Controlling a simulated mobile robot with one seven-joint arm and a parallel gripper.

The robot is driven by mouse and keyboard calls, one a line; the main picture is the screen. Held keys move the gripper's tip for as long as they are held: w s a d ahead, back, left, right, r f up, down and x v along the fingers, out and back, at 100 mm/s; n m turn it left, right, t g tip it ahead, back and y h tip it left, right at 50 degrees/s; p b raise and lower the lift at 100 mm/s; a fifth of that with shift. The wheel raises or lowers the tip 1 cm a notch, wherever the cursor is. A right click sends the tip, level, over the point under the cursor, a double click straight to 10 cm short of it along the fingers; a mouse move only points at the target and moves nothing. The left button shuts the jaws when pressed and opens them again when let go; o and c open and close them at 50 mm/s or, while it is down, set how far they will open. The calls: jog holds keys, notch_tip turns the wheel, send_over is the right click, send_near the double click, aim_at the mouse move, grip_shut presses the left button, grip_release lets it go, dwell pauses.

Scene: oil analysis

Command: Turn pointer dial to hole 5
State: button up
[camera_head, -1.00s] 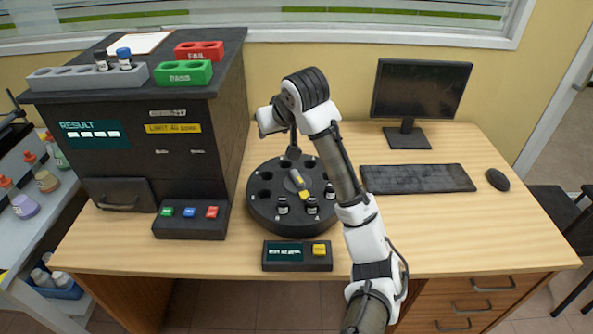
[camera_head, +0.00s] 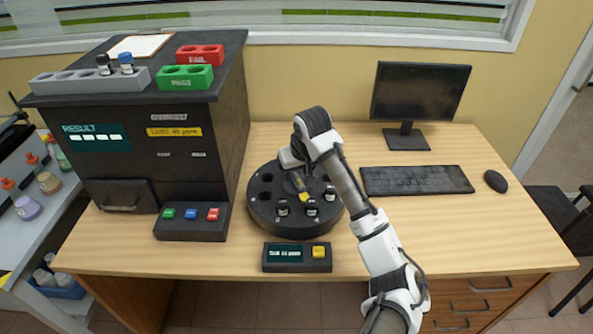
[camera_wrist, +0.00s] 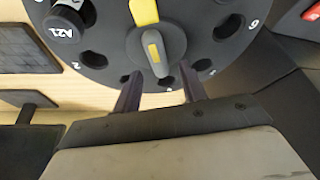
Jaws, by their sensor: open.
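The round black carousel (camera_head: 262,213) stands on the desk with several holes around its rim. Its grey pointer dial with a yellow stripe (camera_wrist: 155,48) is at the centre; the yellow tip (camera_head: 304,196) points toward the front right in the head view. In the wrist view the yellow tip points to the top, away from my gripper. My gripper (camera_wrist: 160,88) is open, with its fingers reaching over the carousel toward the dial's near end. Whether they touch it I cannot tell. In the head view my gripper (camera_head: 298,180) is just above the dial and partly hides it.
Several dark vials with white labels (camera_head: 312,208) sit in the front holes. A small panel with a yellow button (camera_head: 319,251) stands in front. The black analyser (camera_head: 168,140) and its button box (camera_head: 190,228) are at the left, the keyboard (camera_head: 416,180) at the right.

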jog(key=shift+x, duration=0.85)
jog(key=shift+c, duration=0.3)
grip_shut()
jog(key=shift+m+p, duration=0.3)
jog(key=m+h+p, duration=0.1)
jog(key=m+p, duration=0.1)
jog(key=m, duration=0.1)
jog(key=shift+r+h+p, duration=0.15)
jog(key=shift+h+p, duration=0.15)
jog(key=shift+d+m+h+p, duration=0.1)
jog(key=shift+m+h+p, duration=0.35)
jog(key=shift+m+p, duration=0.6)
jog(key=shift+d+m+h+p, duration=0.15)
jog(key=shift+m+h+p, duration=0.4)
jog(key=shift+m, duration=0.9)
